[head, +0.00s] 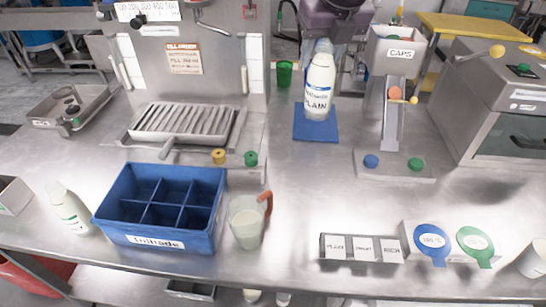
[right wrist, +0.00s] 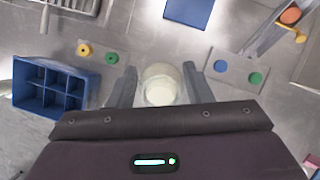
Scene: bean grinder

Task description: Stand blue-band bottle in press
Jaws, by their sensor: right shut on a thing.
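The blue-band bottle (head: 318,90) is white, upright and labelled PLAIN. My right gripper (head: 321,47) is shut around its upper part. In the right wrist view the bottle (right wrist: 160,84) shows end-on between the two fingers. In the head view the bottle overlaps the blue mat (head: 316,135); in the wrist view the mat (right wrist: 190,12) lies apart from it, ahead. I cannot tell how high the bottle's base is. No part is clearly recognisable as the press. My left gripper is not in view.
A CAPS dispenser (head: 397,49) with a chute stands right of the bottle, above a plate (head: 395,176) with blue and green knobs. A blue divided crate (head: 160,240), a jug (head: 246,228) and another white bottle (head: 68,208) stand at front left. The steel counter's centre is clear.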

